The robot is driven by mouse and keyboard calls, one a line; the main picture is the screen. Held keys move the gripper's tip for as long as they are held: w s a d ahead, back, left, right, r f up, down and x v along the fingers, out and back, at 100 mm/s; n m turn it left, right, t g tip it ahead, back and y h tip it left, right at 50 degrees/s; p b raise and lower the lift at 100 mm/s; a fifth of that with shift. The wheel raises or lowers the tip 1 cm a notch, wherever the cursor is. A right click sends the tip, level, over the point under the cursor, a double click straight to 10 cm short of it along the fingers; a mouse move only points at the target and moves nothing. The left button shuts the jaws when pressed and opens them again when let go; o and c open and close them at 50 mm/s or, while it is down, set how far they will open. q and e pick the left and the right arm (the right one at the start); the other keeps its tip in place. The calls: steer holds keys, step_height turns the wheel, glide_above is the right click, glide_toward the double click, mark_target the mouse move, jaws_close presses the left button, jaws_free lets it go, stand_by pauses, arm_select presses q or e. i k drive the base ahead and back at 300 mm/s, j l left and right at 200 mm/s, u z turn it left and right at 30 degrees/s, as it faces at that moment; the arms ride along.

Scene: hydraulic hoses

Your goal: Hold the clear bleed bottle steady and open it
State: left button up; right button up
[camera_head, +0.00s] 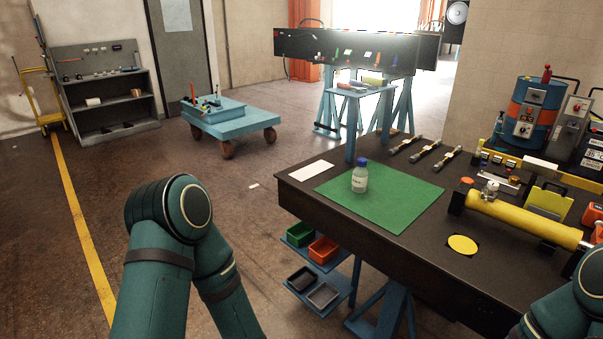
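The clear bleed bottle (360,178) stands upright on the green mat (400,205) on the dark workbench. It has a blue cap (361,162) on top and a pale label on its front. Nothing touches it. My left arm shows at the lower left, bent, over the floor and left of the bench. Only a small part of my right arm shows at the lower right corner. Neither gripper is in view.
A yellow cylinder (525,218) lies on the bench at right, near a yellow disc (462,245). A white sheet (311,171) lies beside the mat. Several dark tools lie behind it. The mat around the bottle is clear.

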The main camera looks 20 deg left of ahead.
mark_target(360, 175)
steer(key=u, duration=0.1)
steer(key=i+j+z, duration=0.2)
steer(key=j, duration=0.15)
steer(key=i+j+z, duration=0.15)
steer(key=j, duration=0.15)
steer(key=i+j+z, duration=0.2)
steer(key=j, duration=0.2)
steer(key=j+z, duration=0.15)
steer(key=j, duration=0.2)
steer(key=i+j+z, duration=0.2)
steer(key=j, duration=0.25)
steer(key=k+l, duration=0.05)
